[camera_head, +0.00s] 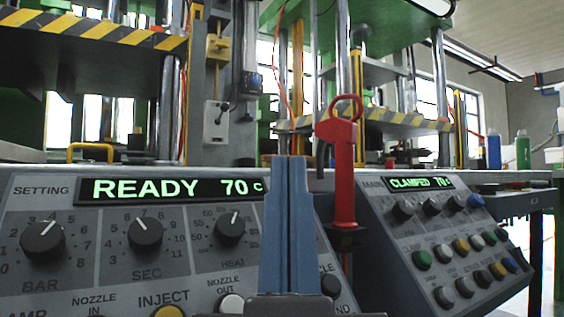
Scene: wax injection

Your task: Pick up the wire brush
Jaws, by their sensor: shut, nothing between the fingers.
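My gripper (290,160) points up in the middle foreground, its two long blue fingers shut together with nothing between them. I cannot make out a wire brush in this view. The fingers hide part of the near control panel and the gap behind them.
A grey control panel (40,190) with dials and a "READY 70 C" display (170,188) stands close in front. A second panel (385,268) reads "CLAMPED" at the right. A red handled tool (344,180) stands between them. Bottles (523,150) stand on the bench at far right.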

